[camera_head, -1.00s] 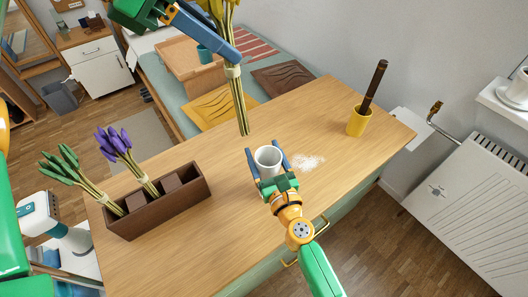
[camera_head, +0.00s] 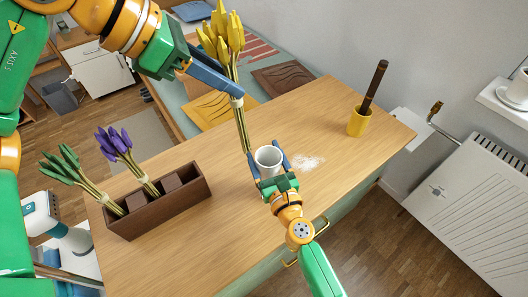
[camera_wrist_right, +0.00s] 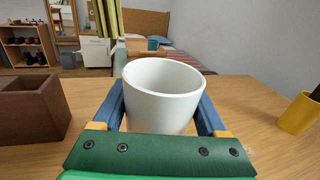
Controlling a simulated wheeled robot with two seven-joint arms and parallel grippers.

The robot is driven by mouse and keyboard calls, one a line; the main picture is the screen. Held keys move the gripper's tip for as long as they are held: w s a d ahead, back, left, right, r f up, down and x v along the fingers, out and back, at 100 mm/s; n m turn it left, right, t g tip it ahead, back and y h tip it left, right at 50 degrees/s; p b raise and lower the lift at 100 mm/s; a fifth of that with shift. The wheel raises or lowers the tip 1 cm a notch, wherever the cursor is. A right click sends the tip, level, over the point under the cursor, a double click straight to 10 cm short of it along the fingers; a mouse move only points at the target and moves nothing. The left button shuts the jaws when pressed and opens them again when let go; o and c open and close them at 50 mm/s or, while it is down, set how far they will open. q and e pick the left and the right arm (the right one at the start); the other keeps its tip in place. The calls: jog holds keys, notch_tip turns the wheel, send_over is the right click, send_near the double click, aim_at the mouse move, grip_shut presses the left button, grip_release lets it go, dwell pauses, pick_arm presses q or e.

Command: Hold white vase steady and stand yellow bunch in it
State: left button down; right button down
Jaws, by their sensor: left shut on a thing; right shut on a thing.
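The white vase (camera_head: 268,158) stands upright on the wooden table, and it fills the middle of the right wrist view (camera_wrist_right: 160,88). My right gripper (camera_head: 268,165) is shut on the vase, one blue finger on each side. The yellow bunch (camera_head: 224,38) has yellow heads and pale green stems tied with a band. My left gripper (camera_head: 236,92) is shut on the bunch's stems and holds it nearly upright. The stem ends hang just behind and left of the vase's rim in the head view. In the right wrist view the stems (camera_wrist_right: 108,18) show behind the vase, outside it.
A brown box (camera_head: 165,207) at the left of the table holds green and purple bunches. A yellow cup (camera_head: 358,121) with a dark stick stands at the back right. White powder (camera_head: 306,162) lies right of the vase. The right front of the table is bare.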

aim_at(231, 102)
pick_arm(q)
jog(key=shift+f, duration=1.85)
jog(key=c, duration=1.2)
grip_release()
jog(key=shift+f, duration=0.2)
jog(key=o, duration=0.6)
jog(key=shift+c, duration=0.2)
jog(key=shift+r, duration=0.1)
jog(key=v, duration=0.8)
